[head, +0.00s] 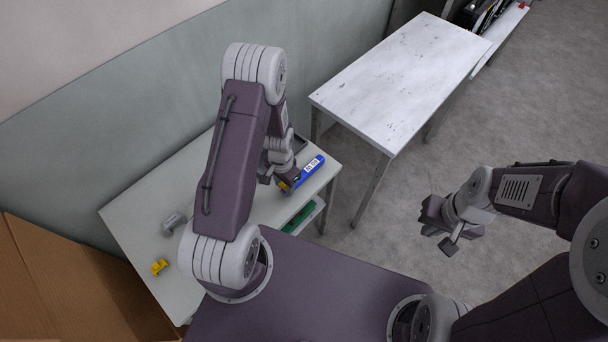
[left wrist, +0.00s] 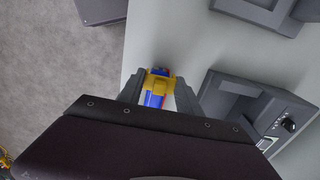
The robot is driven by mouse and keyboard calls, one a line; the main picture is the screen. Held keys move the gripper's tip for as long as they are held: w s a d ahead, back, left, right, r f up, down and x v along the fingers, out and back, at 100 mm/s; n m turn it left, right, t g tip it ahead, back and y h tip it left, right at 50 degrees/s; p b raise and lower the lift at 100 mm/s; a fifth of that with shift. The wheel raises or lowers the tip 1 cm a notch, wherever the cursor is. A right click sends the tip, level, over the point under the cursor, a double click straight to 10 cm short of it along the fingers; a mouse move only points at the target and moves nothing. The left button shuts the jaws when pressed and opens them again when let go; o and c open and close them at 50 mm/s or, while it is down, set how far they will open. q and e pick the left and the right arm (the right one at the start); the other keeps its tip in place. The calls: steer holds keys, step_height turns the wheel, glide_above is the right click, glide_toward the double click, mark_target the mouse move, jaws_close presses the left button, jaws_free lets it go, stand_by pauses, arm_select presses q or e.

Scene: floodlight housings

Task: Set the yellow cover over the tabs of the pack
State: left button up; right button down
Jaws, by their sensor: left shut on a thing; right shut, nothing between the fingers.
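A blue pack (head: 308,172) with a white label lies near the right edge of the pale table, beside my left gripper (head: 281,186). A small yellow piece, seemingly the cover (head: 285,187), shows at the fingertips. In the left wrist view my left gripper (left wrist: 160,80) is shut on the yellow cover (left wrist: 159,85), with blue showing just beyond and below it. I cannot tell whether the cover sits on the pack's tabs or just above; the tabs are hidden. My right gripper (head: 438,220) is shut and empty, over the floor at the right.
Another small yellow piece (head: 159,267) and a grey part (head: 173,223) lie on the pale table (head: 137,217) at its left. In the left wrist view a grey device with a black knob (left wrist: 288,125) stands to the right. A bare white table (head: 400,80) stands behind.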

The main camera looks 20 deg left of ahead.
mark_target(284, 185)
arm_select(q)
steer(key=shift+f+b, duration=0.3)
steer(key=shift+f, duration=0.15)
steer(key=o, duration=1.2)
step_height(284, 185, up, 9)
steer(key=shift+r, duration=0.1)
